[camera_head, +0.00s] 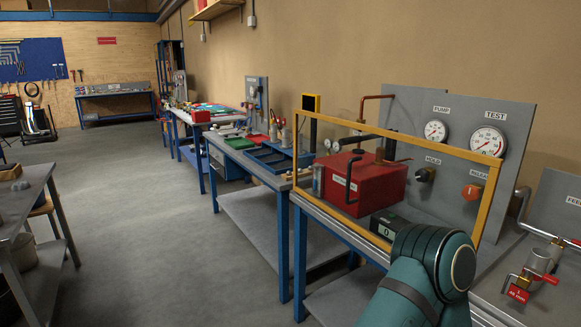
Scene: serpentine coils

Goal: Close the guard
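The guard (400,136) is a yellow frame, apparently with a clear panel, standing upright in front of the test rig on the near bench. Behind it sit a red pump box (365,187) with a black handle and a grey panel (455,120) with gauges and knobs. My arm, teal and likely the right one, comes in from the bottom and covers the lower right part of the frame. Its gripper is hidden, so contact with the guard cannot be told. My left gripper does not show. I cannot tell whether the guard is fully shut.
A small black display (388,226) stands by the guard's lower edge. Red-tagged valve pipework (533,268) is on the bench at right. Another blue-legged bench (240,157) continues to the left. A grey table (35,190) stands far left; the floor between is clear.

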